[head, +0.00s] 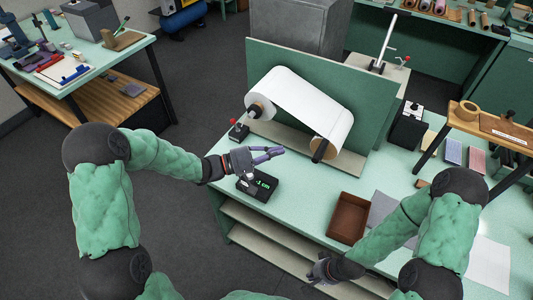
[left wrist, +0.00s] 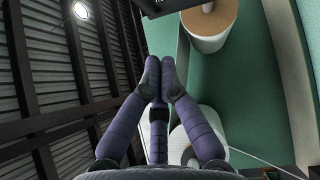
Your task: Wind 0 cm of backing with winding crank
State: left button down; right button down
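The white backing (head: 300,100) stretches between two rolls against a green upright panel. A dark handle, perhaps the winding crank (head: 320,150), stands at the near right roll (head: 326,145); another dark part sits at the left roll (head: 262,106). A black counter (head: 258,184) with green digits too small to read sits in front. My left gripper (head: 272,154) hovers above the counter, left of the near roll, apparently holding nothing. Its purple fingers also show in the left wrist view (left wrist: 159,75), tips close together. My right gripper (head: 320,270) is low by the table's front edge, fingers unclear.
A brown tray (head: 348,218) sits right of the counter. A black box with a red knob (head: 238,130) stands left of the rolls. A white lever (head: 388,40) rises behind the panel. A wooden shelf (head: 490,127) stands right. The table (head: 300,195) is bare between counter and tray.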

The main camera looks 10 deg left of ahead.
pick_arm(q)
send_near(328, 141)
jog(key=w+a+f, duration=0.1)
jog(key=w+f, duration=0.1)
jog(key=shift+s+d+r+b, duration=0.15)
jog(key=shift+s+d, duration=0.1)
jog(key=shift+d, duration=0.3)
jog(key=shift+s+d+r+b, duration=0.15)
jog(key=shift+s+d+b, duration=0.05)
jog(key=shift+d, duration=0.4)
jog(key=shift+s+d+r+b, duration=0.15)
jog(key=shift+s+d, duration=0.1)
jog(key=shift+d, duration=0.3)
jog(key=p, duration=0.2)
jog(key=d+m+y+p, duration=0.1)
jog(key=p, duration=0.1)
jog(key=shift+s+r+g+p, duration=0.2)
jog(key=shift+r+g+p, duration=0.05)
jog(key=shift+g+p, duration=0.1)
